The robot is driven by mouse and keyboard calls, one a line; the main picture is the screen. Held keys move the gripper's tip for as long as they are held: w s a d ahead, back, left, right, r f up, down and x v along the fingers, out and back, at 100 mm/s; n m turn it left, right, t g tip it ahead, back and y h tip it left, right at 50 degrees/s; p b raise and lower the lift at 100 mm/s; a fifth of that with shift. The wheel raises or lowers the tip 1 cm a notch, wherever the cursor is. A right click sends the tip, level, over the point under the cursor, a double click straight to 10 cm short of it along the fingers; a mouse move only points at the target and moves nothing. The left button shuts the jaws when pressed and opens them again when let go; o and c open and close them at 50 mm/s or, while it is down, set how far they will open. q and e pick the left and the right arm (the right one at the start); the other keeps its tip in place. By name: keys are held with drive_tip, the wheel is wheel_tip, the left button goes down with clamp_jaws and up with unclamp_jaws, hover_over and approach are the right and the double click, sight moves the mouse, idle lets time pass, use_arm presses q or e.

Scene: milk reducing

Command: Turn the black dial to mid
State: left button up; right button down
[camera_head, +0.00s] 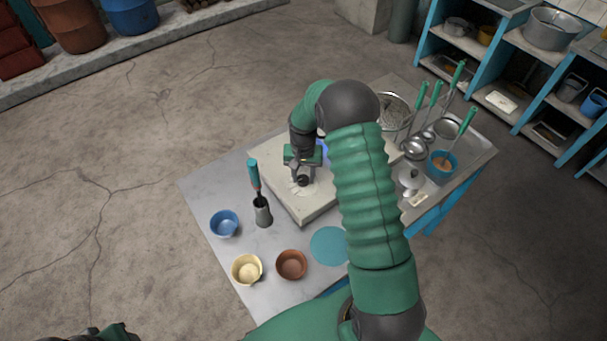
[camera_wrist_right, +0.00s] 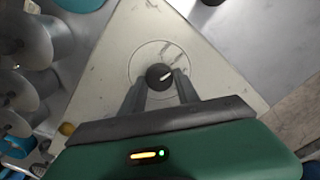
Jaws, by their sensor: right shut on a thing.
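The black dial (camera_wrist_right: 159,76) is a small round knob on the top of a pale, square-cornered unit (camera_head: 309,212). In the right wrist view a short white pointer on the dial aims to the right and slightly up. A thin circle with faint marks surrounds it; I cannot read the marks. My right gripper (camera_wrist_right: 158,88) reaches down to the dial, with a finger on either side, and is shut on it. In the head view the dial (camera_head: 302,181) shows dark beneath the right gripper (camera_head: 301,175). Only a green and black piece of my left arm shows at the bottom left.
Several utensils crowd the right side. Shelves (camera_head: 500,55) stand behind right.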

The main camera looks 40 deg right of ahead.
sight(303, 179)
drive_tip(key=shift+a+n, duration=0.1)
drive_tip(key=shift+n, duration=0.5)
drive_tip(key=c, duration=1.1)
unclamp_jaws()
drive_tip(key=shift+r, duration=0.1)
drive_tip(key=shift+o, duration=1)
drive_tip(key=shift+s+a, duration=0.1)
drive_tip(key=shift+r, duration=0.15)
wheel_tip(303, 179, up, 17)
drive_tip(key=b, duration=0.1)
drive_tip(key=shift+f, duration=0.2)
